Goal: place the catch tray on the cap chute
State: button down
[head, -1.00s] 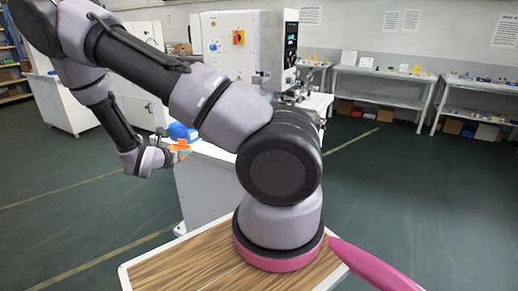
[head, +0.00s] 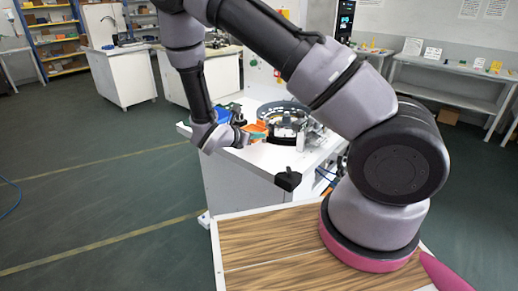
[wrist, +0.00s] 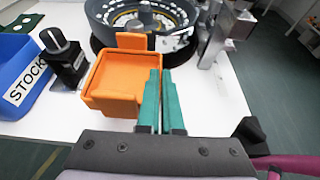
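The catch tray (wrist: 125,80) is an orange open box with an upright tab at its far side. It also shows small beside my gripper in the head view (head: 256,127). My gripper (wrist: 161,71) has two teal fingers close together at the tray's right side. They look shut on its right wall, though the contact is partly hidden. Beyond the tray stands a round grey bowl feeder (wrist: 100,12). A grey metal piece (wrist: 222,40) at the bowl's right may be the cap chute; I cannot tell for sure.
A blue bin marked STOCK (wrist: 22,75) and a black knob box (wrist: 63,57) stand left of the tray. A black block (wrist: 250,135) is at the near right corner of the white worktop (wrist: 222,95). Bare worktop lies right of the fingers.

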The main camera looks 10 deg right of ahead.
aim_at(258, 156)
jog(key=shift+f, duration=2.8)
jog(key=shift+f, duration=0.15)
jog(key=c, duration=1.1)
grip_release()
